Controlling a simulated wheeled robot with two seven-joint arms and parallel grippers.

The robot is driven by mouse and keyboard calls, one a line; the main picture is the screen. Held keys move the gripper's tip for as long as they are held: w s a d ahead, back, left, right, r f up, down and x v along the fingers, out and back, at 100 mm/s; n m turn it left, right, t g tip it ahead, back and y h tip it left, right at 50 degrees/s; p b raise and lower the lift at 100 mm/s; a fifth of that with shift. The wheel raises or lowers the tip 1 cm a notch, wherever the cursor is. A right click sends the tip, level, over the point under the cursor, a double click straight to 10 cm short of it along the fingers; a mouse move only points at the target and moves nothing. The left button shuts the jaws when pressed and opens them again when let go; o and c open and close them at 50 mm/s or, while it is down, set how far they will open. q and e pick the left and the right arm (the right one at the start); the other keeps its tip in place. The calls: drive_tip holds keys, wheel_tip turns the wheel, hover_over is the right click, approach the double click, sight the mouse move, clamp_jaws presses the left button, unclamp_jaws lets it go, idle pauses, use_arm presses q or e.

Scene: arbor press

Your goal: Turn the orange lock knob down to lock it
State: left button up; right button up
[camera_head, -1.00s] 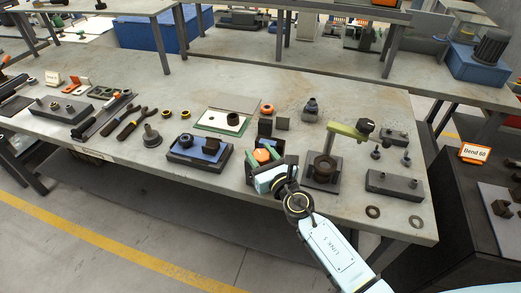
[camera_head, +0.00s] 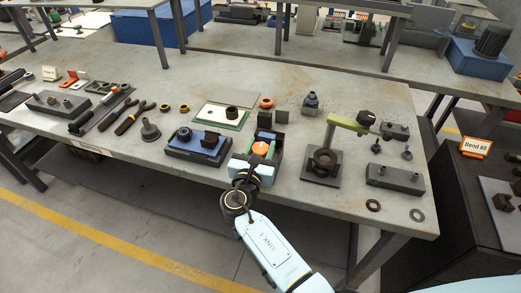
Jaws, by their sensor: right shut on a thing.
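The orange lock knob (camera_head: 260,147) sits on a dark and green fixture (camera_head: 276,160) near the front edge of the bench. My right gripper (camera_head: 257,160) reaches in from the front and is shut on the orange knob. Its dark fingers cover the near side of the knob, so the exact contact is hard to see. My left gripper is not in view.
A press with a green arm (camera_head: 348,124) and dark base stands just right of the fixture. A blue-topped block (camera_head: 196,146) lies to its left. A dark block (camera_head: 264,119) and an orange-topped part (camera_head: 266,102) stand behind. Pliers and washers lie around.

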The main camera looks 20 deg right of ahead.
drive_tip(key=shift+r+m+h, duration=0.15)
drive_tip(key=shift+m+h, duration=0.15)
drive_tip(key=shift+h, duration=0.1)
drive_tip(key=o, duration=1)
drive_tip(key=shift+c, duration=0.2)
drive_tip(key=p+v, duration=0.3)
drive_tip(key=v, duration=1)
drive_tip(key=shift+r, duration=0.2)
drive_tip(key=shift+s+a, duration=0.15)
